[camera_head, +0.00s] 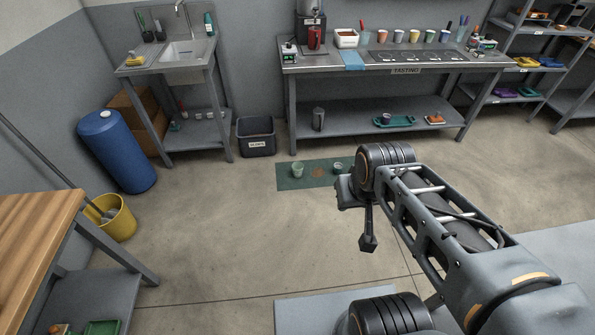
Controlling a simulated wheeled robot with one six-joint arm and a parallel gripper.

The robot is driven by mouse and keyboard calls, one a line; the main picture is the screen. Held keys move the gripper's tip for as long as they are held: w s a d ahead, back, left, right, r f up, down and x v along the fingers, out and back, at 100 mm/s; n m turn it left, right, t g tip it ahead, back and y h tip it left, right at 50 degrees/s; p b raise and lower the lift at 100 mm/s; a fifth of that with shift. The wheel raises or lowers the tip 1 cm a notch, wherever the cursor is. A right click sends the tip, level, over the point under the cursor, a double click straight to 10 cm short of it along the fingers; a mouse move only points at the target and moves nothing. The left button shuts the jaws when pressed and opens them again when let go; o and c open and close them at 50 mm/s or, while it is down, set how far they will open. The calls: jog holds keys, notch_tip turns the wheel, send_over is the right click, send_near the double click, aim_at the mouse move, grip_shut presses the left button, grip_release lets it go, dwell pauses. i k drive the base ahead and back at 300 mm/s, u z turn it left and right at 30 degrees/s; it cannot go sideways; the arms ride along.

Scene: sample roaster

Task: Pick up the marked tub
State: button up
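A dark tub with a white label (255,137) stands upright on the floor between the sink stand and the long bench. The label's writing is too small to read. Two small pale green tubs, one at left (297,170) and one at right (338,167), stand on a green mat (287,183) on the floor. I cannot tell any mark on them. An orange-brown patch lies between them. My gripper (367,243) hangs in front of the mat, apart from all tubs. Its fingers show only edge-on, and nothing is seen in it.
The long bench (400,69) holds several coloured cups at the back. A sink stand (183,56), blue cylinder (117,150) and yellow bucket (113,222) are at left. A wooden-topped table (35,230) is at near left. The middle floor is clear.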

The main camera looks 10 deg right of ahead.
aim_at(298, 167)
jog(key=z, duration=0.25)
jog(key=i, duration=3)
jog(key=u, duration=2.65)
